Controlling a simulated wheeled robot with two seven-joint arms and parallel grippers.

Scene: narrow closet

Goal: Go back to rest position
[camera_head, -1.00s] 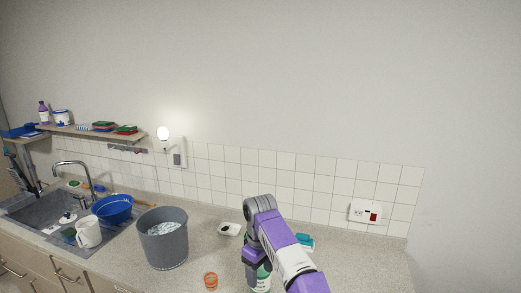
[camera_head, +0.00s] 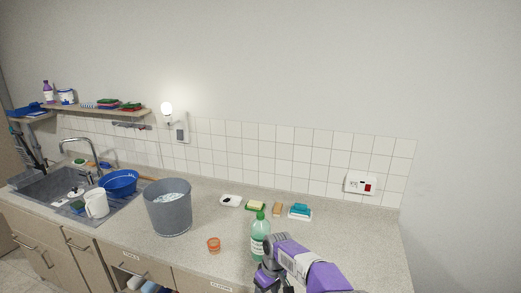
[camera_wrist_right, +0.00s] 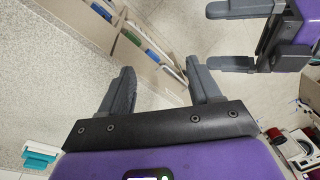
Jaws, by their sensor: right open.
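My right arm comes in from the bottom right of the head view, and its gripper (camera_head: 268,284) is low in front of the counter, beside the lower part of a green bottle (camera_head: 260,238) in the picture. The bottle stands upright on the counter. In the right wrist view the right gripper's two fingers (camera_wrist_right: 162,88) are wide apart with nothing between them. A second gripper, my left (camera_wrist_right: 235,36), shows at the top right of that view, with its fingers apart and empty. The left arm is not in the head view.
The counter (camera_head: 340,245) holds a grey bucket (camera_head: 168,212), an orange cup (camera_head: 213,245), a white dish (camera_head: 230,200) and several sponges, one teal (camera_head: 300,210). The sink (camera_head: 50,188) is at left. An open drawer (camera_wrist_right: 140,38) holds coloured items.

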